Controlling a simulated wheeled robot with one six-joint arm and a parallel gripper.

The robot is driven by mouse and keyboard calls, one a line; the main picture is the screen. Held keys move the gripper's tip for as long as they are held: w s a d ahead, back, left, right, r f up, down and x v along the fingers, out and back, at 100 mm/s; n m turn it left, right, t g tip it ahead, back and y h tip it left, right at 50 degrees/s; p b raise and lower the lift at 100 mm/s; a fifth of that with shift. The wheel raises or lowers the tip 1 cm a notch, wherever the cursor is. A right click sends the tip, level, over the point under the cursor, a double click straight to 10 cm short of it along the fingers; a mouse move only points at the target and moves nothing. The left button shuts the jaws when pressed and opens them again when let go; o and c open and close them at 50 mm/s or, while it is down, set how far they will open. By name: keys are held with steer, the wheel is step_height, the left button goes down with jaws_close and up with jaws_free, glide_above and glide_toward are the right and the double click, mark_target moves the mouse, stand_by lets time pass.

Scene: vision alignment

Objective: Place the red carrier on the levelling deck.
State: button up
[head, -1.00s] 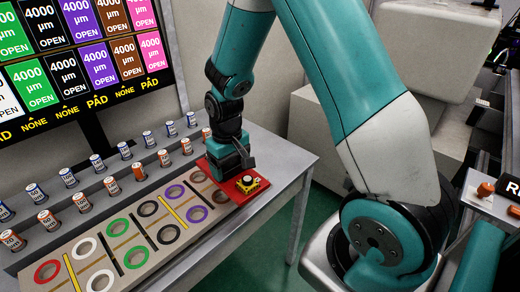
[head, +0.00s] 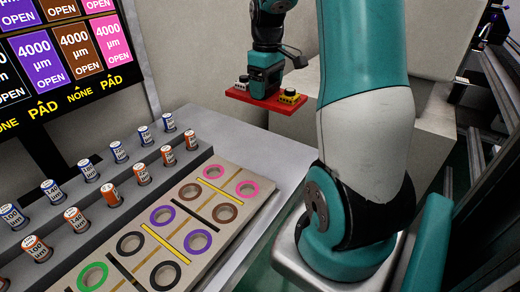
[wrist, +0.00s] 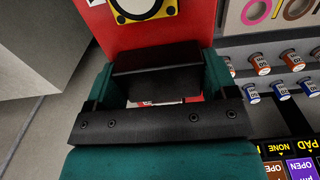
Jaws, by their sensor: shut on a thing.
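The red carrier (head: 262,98) is a flat red plate with a yellow-and-black piece at its right end and a white-and-black piece at its left end. My gripper (head: 264,84) is shut on the carrier near its middle and holds it in the air above the far right part of the bench. I cannot make out the levelling deck for sure in these frames.
A beige board (head: 238,218) with coloured rings lies on the grey bench (head: 240,129). Several orange and blue labelled canisters (head: 142,174) stand on steps at the left. A sign panel (head: 58,58) stands behind them. A pale machine block (head: 365,150) is at the right, partly behind my arm.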

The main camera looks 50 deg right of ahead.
mark_target(265, 154)
step_height(265, 154, down, 19)
steer(key=shift+a+r, duration=0.1)
stand_by(0.4)
steer(key=shift+f+b, duration=0.2)
steer(key=shift+b, duration=0.1)
steer(key=o, duration=1.1)
steer(key=shift+o, duration=0.3)
steer(key=shift+r, duration=0.15)
